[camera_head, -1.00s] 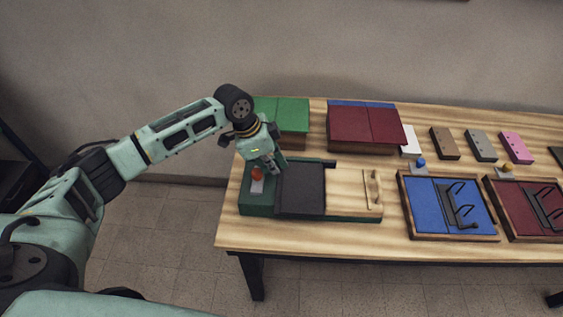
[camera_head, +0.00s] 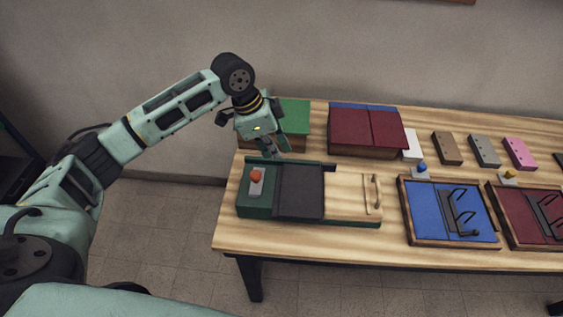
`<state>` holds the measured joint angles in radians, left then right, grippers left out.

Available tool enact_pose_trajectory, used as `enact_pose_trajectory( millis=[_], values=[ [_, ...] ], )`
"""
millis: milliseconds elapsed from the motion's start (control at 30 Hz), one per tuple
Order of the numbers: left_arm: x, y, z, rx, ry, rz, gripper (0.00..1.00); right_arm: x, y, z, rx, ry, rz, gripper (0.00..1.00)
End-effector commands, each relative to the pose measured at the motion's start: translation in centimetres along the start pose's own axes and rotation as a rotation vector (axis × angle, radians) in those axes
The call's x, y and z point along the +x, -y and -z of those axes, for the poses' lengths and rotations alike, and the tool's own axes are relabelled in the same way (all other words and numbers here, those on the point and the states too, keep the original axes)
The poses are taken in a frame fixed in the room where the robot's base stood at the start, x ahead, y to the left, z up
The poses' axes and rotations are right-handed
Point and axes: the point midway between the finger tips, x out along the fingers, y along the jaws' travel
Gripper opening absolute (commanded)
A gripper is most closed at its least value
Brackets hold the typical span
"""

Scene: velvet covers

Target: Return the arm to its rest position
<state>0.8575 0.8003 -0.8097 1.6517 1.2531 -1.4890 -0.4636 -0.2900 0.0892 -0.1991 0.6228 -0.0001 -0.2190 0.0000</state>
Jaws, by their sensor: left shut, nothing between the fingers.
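My left arm comes in from the left in the head view. My left gripper (camera_head: 280,150) is shut and empty, pointing down just above the back left edge of a green box (camera_head: 254,207). The box has a red button (camera_head: 256,175) on a grey plate, a black panel (camera_head: 300,190) and a light wooden part with a handle (camera_head: 373,195). The button shows fully, clear of the gripper. My right gripper is not in view.
A wooden table (camera_head: 310,237) carries a green-topped box (camera_head: 293,113) behind the gripper and a dark red-topped box (camera_head: 366,130). Blue (camera_head: 434,205) and red (camera_head: 522,205) framed trays with black wire fittings lie at the right. Several small blocks stand behind them.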

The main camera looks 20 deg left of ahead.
Motion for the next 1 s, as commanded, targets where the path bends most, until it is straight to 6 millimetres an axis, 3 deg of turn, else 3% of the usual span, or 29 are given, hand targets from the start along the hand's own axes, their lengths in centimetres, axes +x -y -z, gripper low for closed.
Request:
enact_pose_trajectory(
  millis=[267,467,567,733,1000],
  values=[
    [-2.1,0.0,0.1,0.002,-0.001,0.0,0.0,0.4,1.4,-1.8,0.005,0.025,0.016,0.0],
    [-0.8,-1.1,0.2,0.008,0.001,-0.008,0.0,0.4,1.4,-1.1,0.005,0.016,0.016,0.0],
    [1.7,-3.4,0.4,0.015,0.002,-0.015,0.0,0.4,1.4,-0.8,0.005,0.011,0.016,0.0],
    [6.7,-9.0,0.8,-0.008,-0.021,-0.009,0.0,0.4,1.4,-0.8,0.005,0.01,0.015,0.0],
    [10.4,-15.8,-0.1,-0.153,-0.077,0.035,0.0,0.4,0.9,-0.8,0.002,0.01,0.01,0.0]
  ],
)
